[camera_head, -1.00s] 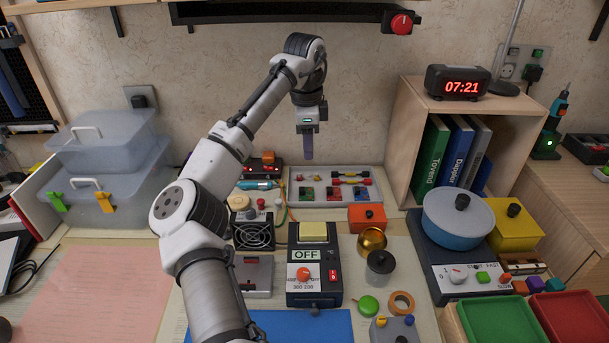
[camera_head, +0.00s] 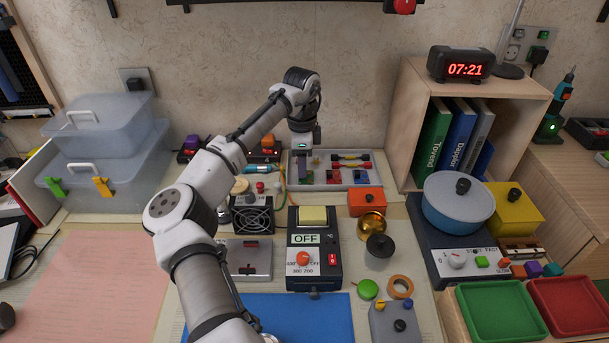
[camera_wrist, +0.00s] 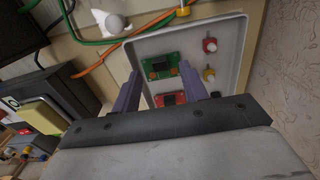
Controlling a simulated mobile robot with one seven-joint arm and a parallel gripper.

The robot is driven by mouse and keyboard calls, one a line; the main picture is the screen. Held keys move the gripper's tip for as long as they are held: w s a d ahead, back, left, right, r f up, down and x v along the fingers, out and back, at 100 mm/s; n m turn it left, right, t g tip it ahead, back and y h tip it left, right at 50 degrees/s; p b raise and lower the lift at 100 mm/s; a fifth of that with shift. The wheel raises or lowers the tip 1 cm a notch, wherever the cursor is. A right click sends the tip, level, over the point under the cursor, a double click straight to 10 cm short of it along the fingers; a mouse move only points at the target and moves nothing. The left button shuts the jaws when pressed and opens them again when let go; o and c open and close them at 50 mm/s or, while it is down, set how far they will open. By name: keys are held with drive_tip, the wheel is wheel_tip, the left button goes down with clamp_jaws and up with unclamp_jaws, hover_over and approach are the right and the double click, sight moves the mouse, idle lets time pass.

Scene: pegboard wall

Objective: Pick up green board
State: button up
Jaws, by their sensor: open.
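The green board (camera_wrist: 160,66) is a small green plate with dark parts, lying in a pale grey tray (camera_wrist: 215,42). In the wrist view it appears between and just beyond my two fingertips. My gripper (camera_wrist: 158,72) is open and empty, pointing down over the tray. In the head view my gripper (camera_head: 304,172) is over the tray's left part and largely hides the green board. Whether the fingertips touch the board or tray cannot be told.
A red board (camera_wrist: 172,98) lies beside the green one, and a blue board (camera_head: 360,176) further right. Red and yellow connectors (camera_head: 350,160) lie along the tray's back. A black fan (camera_head: 252,214), orange box (camera_head: 366,201) and OFF-labelled device (camera_head: 314,250) stand in front.

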drive_tip(key=shift+f, duration=1.2)
clamp_jaws()
